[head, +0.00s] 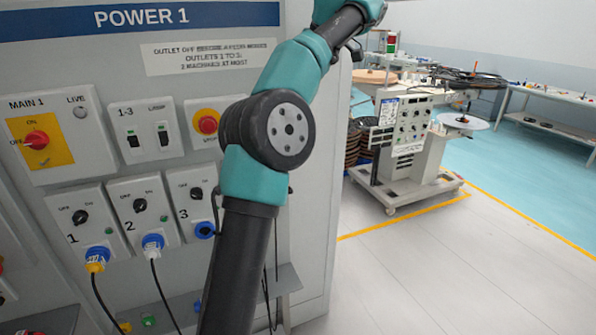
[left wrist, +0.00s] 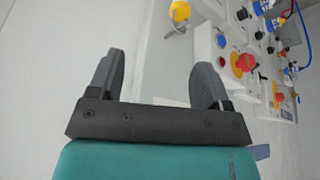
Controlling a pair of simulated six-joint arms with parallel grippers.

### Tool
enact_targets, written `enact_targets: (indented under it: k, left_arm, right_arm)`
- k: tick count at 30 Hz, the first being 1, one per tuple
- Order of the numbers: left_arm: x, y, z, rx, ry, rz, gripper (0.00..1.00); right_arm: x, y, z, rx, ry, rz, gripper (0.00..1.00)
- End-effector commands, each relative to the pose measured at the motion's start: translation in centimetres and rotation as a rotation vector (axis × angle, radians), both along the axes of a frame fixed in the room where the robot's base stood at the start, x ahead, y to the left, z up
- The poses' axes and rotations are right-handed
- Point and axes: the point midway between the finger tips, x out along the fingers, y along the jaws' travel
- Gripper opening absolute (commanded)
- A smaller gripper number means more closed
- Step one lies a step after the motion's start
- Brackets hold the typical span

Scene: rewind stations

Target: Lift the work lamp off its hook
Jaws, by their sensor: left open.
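My left gripper (left wrist: 160,80) is open in the left wrist view, its two dark fingers wide apart with nothing between them. A yellow rounded thing (left wrist: 180,11) hangs near the top of that view, beyond the fingers and a little right of the middle. It may be the work lamp, but it is small and I cannot make out its hook. The gripper is apart from it. In the head view my arm crosses the middle and leaves at the top, so the gripper is out of that picture. No work lamp shows clearly there. My right gripper is in neither view.
A grey power panel (head: 330,170) with switches and plugs fills the left of the head view, close behind my arm. A wheeled machine (head: 405,140) stands beyond clear floor on the right.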

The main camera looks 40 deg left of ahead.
Motion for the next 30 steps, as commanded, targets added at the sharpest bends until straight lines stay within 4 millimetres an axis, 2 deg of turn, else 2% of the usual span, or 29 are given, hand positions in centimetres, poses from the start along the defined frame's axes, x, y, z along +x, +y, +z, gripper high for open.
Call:
enact_targets:
  k: [3, 6, 19, 30]
  left_arm:
    - [-2.2, 1.6, 0.6, -0.017, 0.018, 0.132, 0.72]
    - [-2.9, 1.9, 0.7, -0.023, 0.026, 0.171, 0.72]
    - [-2.9, 2.0, 0.5, -0.022, 0.027, 0.170, 0.72]
    - [-3.2, 3.1, -2.3, -0.022, 0.029, 0.169, 0.72]
  right_arm:
    - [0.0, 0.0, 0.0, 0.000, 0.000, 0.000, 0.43]
    - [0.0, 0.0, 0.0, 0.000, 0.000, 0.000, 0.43]
    - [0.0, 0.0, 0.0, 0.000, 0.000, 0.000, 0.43]
    - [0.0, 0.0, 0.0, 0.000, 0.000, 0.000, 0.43]
